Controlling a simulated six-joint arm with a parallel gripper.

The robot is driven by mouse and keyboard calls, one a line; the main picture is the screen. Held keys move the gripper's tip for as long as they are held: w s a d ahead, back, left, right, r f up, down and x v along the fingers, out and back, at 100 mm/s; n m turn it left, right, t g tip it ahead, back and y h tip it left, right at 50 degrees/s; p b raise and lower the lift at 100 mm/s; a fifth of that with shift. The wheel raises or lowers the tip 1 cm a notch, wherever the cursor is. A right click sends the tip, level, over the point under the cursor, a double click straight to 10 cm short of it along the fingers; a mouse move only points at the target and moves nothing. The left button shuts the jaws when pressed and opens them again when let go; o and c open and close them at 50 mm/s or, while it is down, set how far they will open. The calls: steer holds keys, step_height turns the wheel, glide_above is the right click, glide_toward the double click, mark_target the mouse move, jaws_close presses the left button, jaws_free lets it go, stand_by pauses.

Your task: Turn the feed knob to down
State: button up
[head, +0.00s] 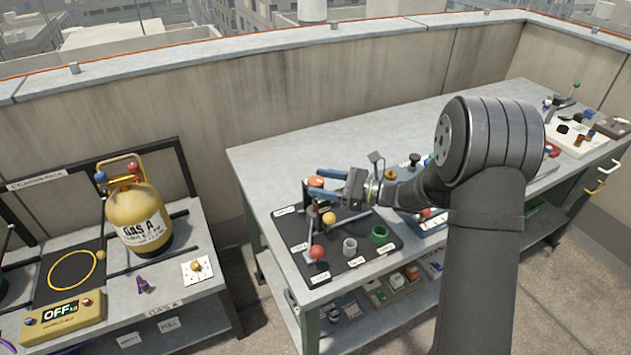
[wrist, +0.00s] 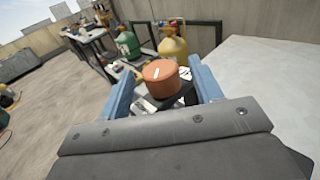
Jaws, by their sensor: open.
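An orange round knob (wrist: 161,79) with a short white line on its top stands between my gripper's blue fingers in the wrist view. The white line slants toward the upper right there. My gripper (wrist: 163,88) is open, with a finger on each side of the knob and a visible gap on both sides. In the head view the orange knob (head: 315,181) shows at the back left of a dark board (head: 340,265), partly hidden by my gripper (head: 320,183). White labels sit on the board, too small to read.
The board also carries a red ball (head: 317,252), a yellow ball (head: 328,218), a grey cup (head: 350,247) and a green cup (head: 380,235). A yellow gas cylinder (head: 139,215) stands on the left bench. The back left of the grey table (head: 270,165) is clear.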

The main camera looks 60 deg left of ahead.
steer(key=shift+x, duration=1.15)
steer(key=c, duration=1)
steer(key=shift+m+t+y, duration=0.7)
steer(key=shift+t+y, duration=0.1)
steer(key=o, duration=1)
steer(key=v, duration=1.7)
steer(key=shift+d, duration=0.2)
